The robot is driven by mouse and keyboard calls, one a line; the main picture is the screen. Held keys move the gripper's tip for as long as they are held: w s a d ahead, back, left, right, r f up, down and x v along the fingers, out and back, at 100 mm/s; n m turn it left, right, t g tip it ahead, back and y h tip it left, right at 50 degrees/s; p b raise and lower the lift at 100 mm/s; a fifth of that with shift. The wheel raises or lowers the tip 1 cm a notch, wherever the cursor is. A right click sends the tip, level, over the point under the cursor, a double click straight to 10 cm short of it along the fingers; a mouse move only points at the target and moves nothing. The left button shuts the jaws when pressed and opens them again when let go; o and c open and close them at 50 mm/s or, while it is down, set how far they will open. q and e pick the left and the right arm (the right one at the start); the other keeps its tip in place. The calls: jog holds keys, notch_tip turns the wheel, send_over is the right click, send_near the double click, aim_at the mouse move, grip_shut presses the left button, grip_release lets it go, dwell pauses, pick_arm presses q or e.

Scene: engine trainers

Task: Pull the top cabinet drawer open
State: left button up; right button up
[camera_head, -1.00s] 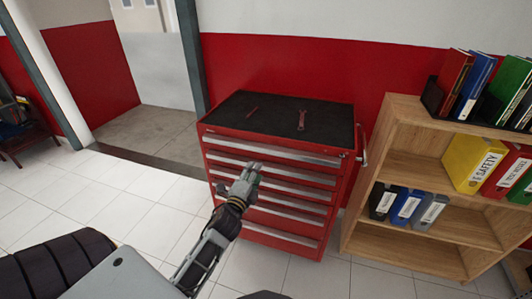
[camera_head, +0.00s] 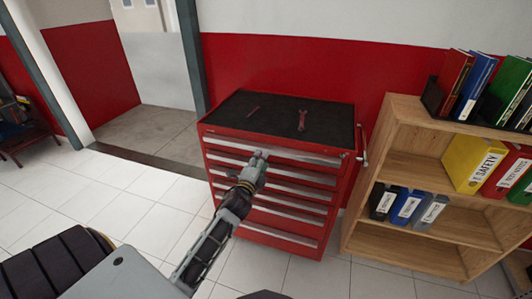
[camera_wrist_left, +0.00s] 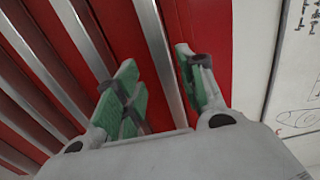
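The red tool cabinet (camera_head: 226,146) stands against the wall, with several drawers with long silver handles. The top drawer's handle (camera_head: 310,156) runs just below the black top, and the drawer looks shut. My left gripper (camera_head: 262,154) is at the middle of this handle in the head view. In the left wrist view, my left gripper (camera_wrist_left: 156,57) is open, with a silver handle bar (camera_wrist_left: 152,30) running between its two green-padded fingers. I cannot tell whether a finger touches the bar. My right gripper is not in view.
Two wrenches (camera_head: 302,120) lie on the cabinet's black top. A wooden shelf (camera_head: 400,262) with binders stands close to the cabinet's right. A side handle (camera_head: 363,146) sticks out on the cabinet's right. The tiled floor (camera_head: 150,215) to the left is free.

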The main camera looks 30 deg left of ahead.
aim_at(266, 150)
pick_arm(q)
jog(key=shift+x, duration=3.25)
jog(key=shift+a, duration=0.1)
grip_shut()
